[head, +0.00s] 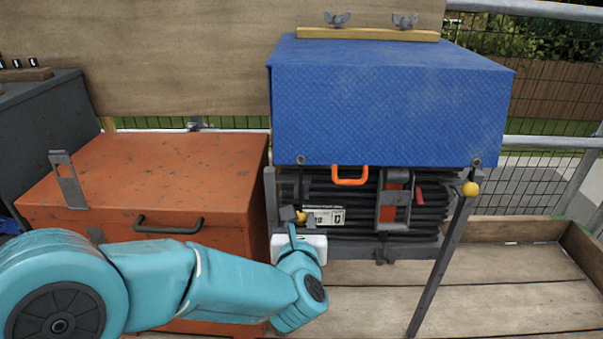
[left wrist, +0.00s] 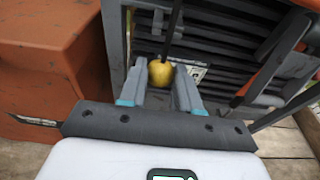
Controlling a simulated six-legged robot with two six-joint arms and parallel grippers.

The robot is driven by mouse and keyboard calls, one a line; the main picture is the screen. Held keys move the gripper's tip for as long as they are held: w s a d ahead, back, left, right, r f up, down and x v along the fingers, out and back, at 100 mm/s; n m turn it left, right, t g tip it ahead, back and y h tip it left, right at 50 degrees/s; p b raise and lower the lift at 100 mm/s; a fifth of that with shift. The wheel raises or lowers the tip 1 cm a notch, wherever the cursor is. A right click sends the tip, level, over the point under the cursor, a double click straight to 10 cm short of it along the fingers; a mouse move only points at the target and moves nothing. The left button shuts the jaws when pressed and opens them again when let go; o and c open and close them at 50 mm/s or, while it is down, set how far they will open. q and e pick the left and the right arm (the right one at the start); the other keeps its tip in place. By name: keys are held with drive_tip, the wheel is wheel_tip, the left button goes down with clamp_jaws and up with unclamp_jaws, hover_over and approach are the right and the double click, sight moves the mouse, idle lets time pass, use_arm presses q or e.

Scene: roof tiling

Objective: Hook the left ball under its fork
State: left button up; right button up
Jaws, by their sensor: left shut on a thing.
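The left ball (head: 301,216) is small and yellow, and hangs on a dark cord below the left front corner of the blue cover (head: 385,115). My left gripper (head: 295,217) is shut on this ball. In the left wrist view the ball (left wrist: 160,73) sits between the two fingertips, with the cord rising from it. The grey left post (head: 270,200) stands just left of the gripper. I cannot make out the left fork clearly. The right ball (head: 470,189) is at the right post beside a small grey fork (head: 453,190). My right gripper is not in view.
An orange chest (head: 150,180) with a black handle stands at the left, close to my left arm. Black slats with an orange handle (head: 350,176) are under the cover. A slanted grey leg (head: 440,265) stands at the right. The plank floor (head: 520,290) there is clear.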

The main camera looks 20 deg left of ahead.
use_arm(q)
drive_tip(key=shift+f, duration=0.15)
idle(0.3)
drive_tip(key=shift+r+x, duration=0.15)
drive_tip(key=shift+x, duration=1.05)
drive_tip(key=shift+r+x, duration=0.2)
drive_tip(key=shift+x, duration=0.95)
drive_tip(key=shift+w, duration=0.1)
drive_tip(key=shift+r+p, duration=0.3)
drive_tip(key=shift+r, duration=0.75)
